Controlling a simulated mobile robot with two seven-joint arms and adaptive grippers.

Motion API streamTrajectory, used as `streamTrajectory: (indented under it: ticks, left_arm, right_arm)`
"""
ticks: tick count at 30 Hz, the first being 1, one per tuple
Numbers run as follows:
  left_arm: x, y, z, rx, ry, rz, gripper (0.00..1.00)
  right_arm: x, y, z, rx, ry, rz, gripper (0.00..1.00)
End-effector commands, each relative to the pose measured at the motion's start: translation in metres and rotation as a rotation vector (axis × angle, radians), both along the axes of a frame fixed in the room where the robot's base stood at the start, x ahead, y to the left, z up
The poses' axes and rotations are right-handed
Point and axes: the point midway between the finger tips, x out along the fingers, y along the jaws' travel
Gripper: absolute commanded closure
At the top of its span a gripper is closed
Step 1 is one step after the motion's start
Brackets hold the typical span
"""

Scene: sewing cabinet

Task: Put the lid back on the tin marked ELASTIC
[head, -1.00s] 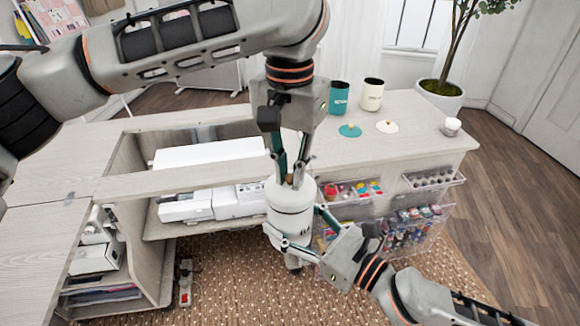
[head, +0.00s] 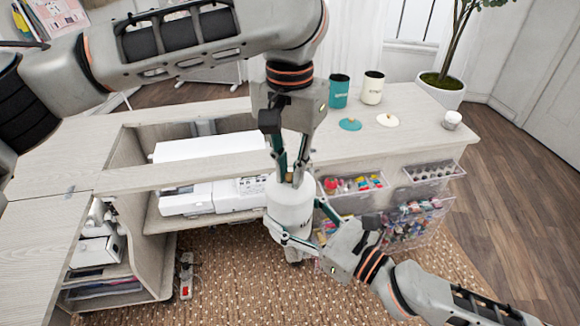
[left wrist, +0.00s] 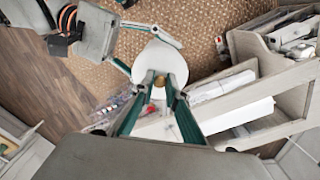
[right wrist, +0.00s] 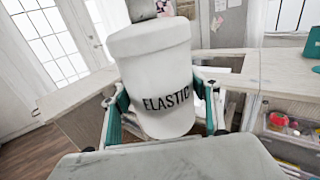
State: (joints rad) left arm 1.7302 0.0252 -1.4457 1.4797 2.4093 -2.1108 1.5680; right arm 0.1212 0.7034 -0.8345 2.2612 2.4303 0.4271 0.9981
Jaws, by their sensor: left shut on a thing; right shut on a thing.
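The white tin marked ELASTIC (right wrist: 160,95) is upright, slightly tilted in the right wrist view; in the head view it is in front of the cabinet (head: 225,172). My right gripper (head: 300,228) is shut around its body from the front right. The white lid (right wrist: 148,38) is at the top of the tin, with no clear gap between them. My left gripper (head: 291,180) points down from above, shut on the lid's knob (left wrist: 158,92). The left wrist view looks down on the lid (left wrist: 160,62). The far side of the rim is hidden.
On the cabinet top stand a teal tin (head: 339,91) and a cream tin (head: 373,88). Clear bins (head: 350,200) hang on the cabinet front.

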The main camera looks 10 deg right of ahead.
Motion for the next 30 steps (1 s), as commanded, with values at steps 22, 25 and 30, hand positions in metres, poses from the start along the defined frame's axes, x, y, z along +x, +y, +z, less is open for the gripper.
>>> streamTrajectory:
  ticks: [22, 25, 30]
  left_arm:
    - [0.000, 0.000, -0.009, 0.001, -0.001, 0.003, 0.67]
    - [0.000, 0.000, -0.008, 0.001, -0.001, 0.002, 0.67]
    - [0.001, 0.000, 0.005, 0.000, -0.003, 0.003, 0.67]
  right_arm:
    - [0.000, 0.000, 0.001, 0.001, -0.003, 0.000, 0.78]
    - [0.000, 0.000, 0.001, 0.001, -0.003, 0.000, 0.78]
    - [0.000, 0.000, 0.001, 0.001, -0.003, 0.000, 0.78]
